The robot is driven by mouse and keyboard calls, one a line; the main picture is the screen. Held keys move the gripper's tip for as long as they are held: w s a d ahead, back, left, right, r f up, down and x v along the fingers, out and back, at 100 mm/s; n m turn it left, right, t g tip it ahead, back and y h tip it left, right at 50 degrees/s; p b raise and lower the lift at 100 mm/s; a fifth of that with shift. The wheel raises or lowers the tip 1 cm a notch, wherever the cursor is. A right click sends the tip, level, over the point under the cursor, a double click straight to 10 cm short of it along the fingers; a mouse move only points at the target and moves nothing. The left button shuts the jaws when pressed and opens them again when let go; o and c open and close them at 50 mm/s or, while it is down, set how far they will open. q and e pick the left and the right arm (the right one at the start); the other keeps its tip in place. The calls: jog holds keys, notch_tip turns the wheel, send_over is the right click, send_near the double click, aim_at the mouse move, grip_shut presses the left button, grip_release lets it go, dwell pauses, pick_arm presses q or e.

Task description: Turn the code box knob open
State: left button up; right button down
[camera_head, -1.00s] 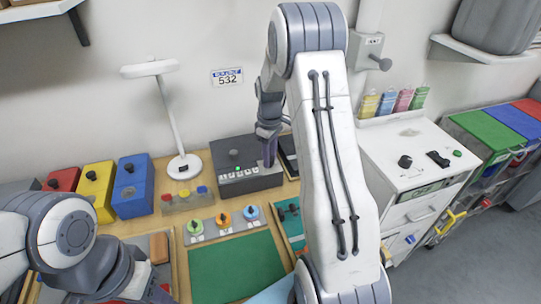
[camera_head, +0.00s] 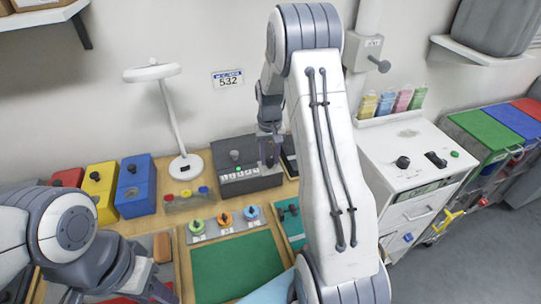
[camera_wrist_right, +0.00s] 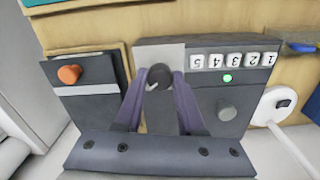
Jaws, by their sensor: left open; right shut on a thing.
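The code box (camera_head: 262,182) is a dark grey box with a row of white number tiles at the back of the bench. In the right wrist view it (camera_wrist_right: 205,92) shows the tiles 1 to 5, a lit green lamp (camera_wrist_right: 227,78) and a grey round knob (camera_wrist_right: 227,110). My right gripper (camera_head: 269,158) is at the right end of the box. In the right wrist view its purple fingers are shut on a dark round knob (camera_wrist_right: 158,76) in front of a pale plate. My left gripper (camera_head: 120,292) is open at the bottom left, partly cut off by the frame edge.
Red, yellow (camera_head: 100,190) and blue boxes (camera_head: 135,188) and a white lamp (camera_head: 184,168) stand left of the code box. A panel with three coloured knobs (camera_head: 225,222) and a green mat (camera_head: 237,266) lie in front. A white cabinet (camera_head: 410,150) stands right.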

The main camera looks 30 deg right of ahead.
aim_at(270, 159)
jog(key=m, duration=0.5)
jog(key=shift+w+m+p, duration=0.1)
jog(key=shift+m+p, duration=0.2)
jog(key=shift+p, duration=0.05)
jog(key=shift+r, duration=0.1)
dwell(0.4)
jog(key=c, duration=0.5)
grip_release()
notch_tip(270, 159, up, 10)
jog(key=shift+r+b, duration=0.2)
jog(key=shift+b, duration=0.6)
